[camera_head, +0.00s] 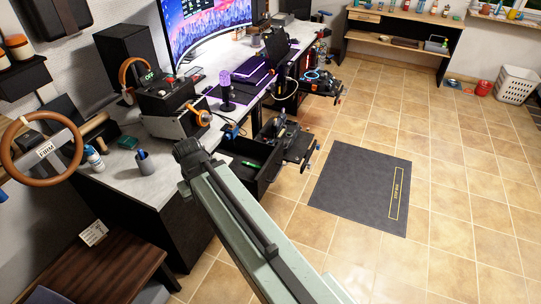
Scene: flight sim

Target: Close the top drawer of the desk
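The desk (117,172) has a pale top and dark sides and runs from the lower left toward the back. A black drawer (266,172) near the top of its right side is pulled out, with a small green item (250,164) inside. My pale green arm crosses the lower middle of the view, and its dark joint is close to the drawer's left side in the picture; I cannot tell if they touch. Its gripper does not show. The arm hides part of the drawer and desk side.
A dark control mount (298,152) juts out beside the drawer, partly covering it. Another mount (322,84) juts out farther back. A grey mat (345,190) lies on the open tiled floor to the right. A wooden table (100,268) stands at lower left.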

